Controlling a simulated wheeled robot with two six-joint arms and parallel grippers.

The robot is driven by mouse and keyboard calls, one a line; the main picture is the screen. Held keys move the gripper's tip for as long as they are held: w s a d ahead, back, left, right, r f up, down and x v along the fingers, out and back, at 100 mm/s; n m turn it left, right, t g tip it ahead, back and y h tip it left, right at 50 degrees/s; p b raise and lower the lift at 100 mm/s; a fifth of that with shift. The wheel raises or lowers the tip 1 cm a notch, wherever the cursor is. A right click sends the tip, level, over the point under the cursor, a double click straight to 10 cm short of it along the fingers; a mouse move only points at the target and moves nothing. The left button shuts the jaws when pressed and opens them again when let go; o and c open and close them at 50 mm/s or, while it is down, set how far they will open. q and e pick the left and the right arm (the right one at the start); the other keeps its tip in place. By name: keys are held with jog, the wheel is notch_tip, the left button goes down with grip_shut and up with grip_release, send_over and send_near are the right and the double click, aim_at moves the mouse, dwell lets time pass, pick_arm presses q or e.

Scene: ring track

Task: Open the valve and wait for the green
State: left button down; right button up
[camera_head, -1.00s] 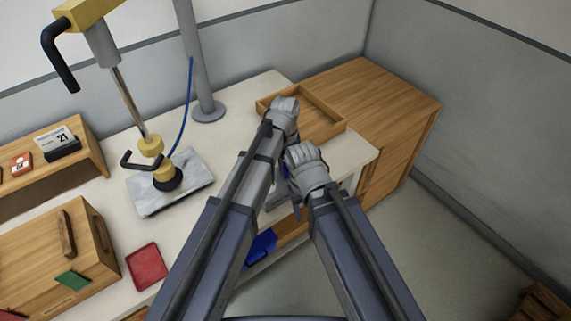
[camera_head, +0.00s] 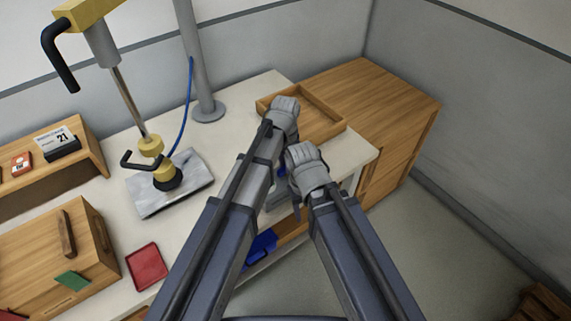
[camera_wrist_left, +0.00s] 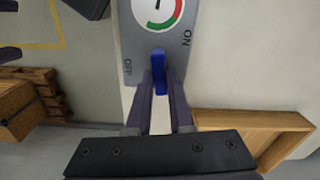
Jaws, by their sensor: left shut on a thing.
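The valve panel (camera_wrist_left: 130,35) is a grey plate with OFF on the left and ON on the right in the left wrist view. Its blue lever (camera_wrist_left: 158,65) stands between the two words. My left gripper (camera_wrist_left: 160,85) is shut on this lever. A white gauge (camera_wrist_left: 158,12) with a red and a green band is cut off by the top edge, so its reading is unclear. In the head view my left gripper (camera_head: 285,110) is over the bench's right end, its fingertips hidden.
An empty wooden tray (camera_head: 330,123) lies just behind my grippers. A press-like tool (camera_head: 165,175) stands on a grey plate at left. A red dish (camera_head: 146,267) and a wooden box (camera_head: 50,265) are at front left. Floor at right is mostly clear.

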pick_arm(q)
jog(key=shift+m, duration=0.8)
jog(key=c, duration=0.8)
grip_release()
notch_tip(320, 180, up, 8)
jog(key=p, duration=0.8)
jog(key=shift+f, duration=0.1)
